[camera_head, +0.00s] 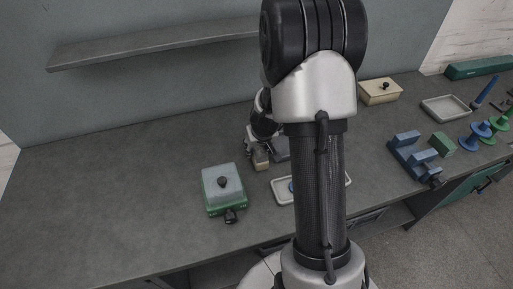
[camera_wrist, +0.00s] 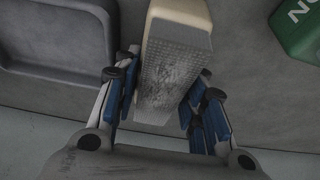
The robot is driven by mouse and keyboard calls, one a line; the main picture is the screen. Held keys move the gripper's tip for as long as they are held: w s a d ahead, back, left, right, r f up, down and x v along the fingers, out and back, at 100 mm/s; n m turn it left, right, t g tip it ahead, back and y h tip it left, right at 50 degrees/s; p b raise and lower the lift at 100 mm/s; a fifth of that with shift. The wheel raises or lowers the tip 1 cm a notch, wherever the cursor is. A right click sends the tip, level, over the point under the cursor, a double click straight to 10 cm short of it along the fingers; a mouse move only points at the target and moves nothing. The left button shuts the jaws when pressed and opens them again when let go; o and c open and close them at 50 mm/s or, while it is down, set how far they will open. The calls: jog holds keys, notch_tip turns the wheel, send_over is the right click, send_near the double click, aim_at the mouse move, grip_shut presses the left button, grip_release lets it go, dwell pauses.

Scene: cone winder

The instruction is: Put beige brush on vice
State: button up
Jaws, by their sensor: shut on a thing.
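The beige brush (camera_wrist: 177,60) is between the fingers of my gripper (camera_wrist: 164,85) in the wrist view, with its grey textured face toward the camera and its beige body at the top. My gripper is shut on it. In the head view the brush (camera_head: 261,161) shows small at the gripper, low over the bench or touching it; I cannot tell which. The blue vice (camera_head: 408,158), with a dark handle at its front, stands on the bench to the right, well apart from my gripper. My arm hides part of the bench between them.
A green box with a clear lid (camera_head: 222,188) stands left of my gripper. A pale tray (camera_head: 281,192) is partly behind my arm. A beige box (camera_head: 379,92), a green block (camera_head: 442,144), another tray (camera_head: 446,108) and spools (camera_head: 481,130) stand right. A shelf (camera_head: 150,44) hangs above.

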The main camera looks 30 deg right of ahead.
jog(key=o, duration=0.8)
jog(key=shift+f, duration=0.1)
jog(key=shift+o, duration=0.2)
